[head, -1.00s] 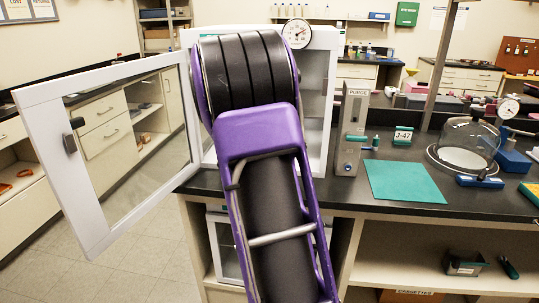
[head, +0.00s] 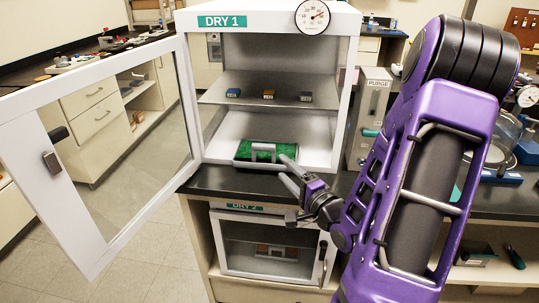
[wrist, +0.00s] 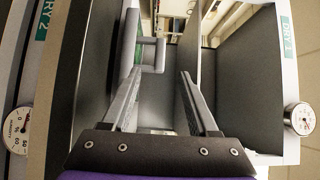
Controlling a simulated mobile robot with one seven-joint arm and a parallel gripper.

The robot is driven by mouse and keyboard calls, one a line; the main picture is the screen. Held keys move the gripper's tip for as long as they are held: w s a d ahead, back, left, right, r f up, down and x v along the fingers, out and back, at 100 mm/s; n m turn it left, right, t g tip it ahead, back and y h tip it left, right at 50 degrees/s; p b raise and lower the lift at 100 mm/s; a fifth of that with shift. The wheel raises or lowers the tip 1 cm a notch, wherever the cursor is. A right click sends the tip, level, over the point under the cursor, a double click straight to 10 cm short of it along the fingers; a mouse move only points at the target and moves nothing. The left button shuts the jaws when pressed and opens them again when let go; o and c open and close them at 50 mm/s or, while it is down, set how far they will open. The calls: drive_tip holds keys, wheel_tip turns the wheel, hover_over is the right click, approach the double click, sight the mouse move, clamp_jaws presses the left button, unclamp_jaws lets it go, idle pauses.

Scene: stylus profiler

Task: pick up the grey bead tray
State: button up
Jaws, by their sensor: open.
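The grey bead tray (head: 240,162) sits on the floor of the open upper cabinet, DRY 1. It holds green beads (head: 245,149), and a grey handle (head: 263,146) stands up from it. My gripper (head: 290,172) is at the cabinet's front opening, just in front of the tray's right part, with its jaws apart. In the wrist view, the handle (wrist: 152,41) shows beyond the open fingers of my gripper (wrist: 160,74), slightly left of the middle. The fingers look empty. Whether a fingertip touches the tray cannot be told.
The cabinet door (head: 85,235) stands wide open at the left. A shelf (head: 225,96) above the tray carries small blue, orange and dark boxes. A closed lower cabinet, DRY 2 (head: 225,222), is under the black counter (head: 215,182). A purge panel (head: 372,105) stands close at the right.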

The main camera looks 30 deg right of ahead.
drive_tip(key=b, duration=0.2)
hover_over(256, 155)
drive_tip(key=shift+a, duration=0.1)
drive_tip(key=shift+s, duration=0.1)
clamp_jaws()
idle(0.4)
idle(1.1)
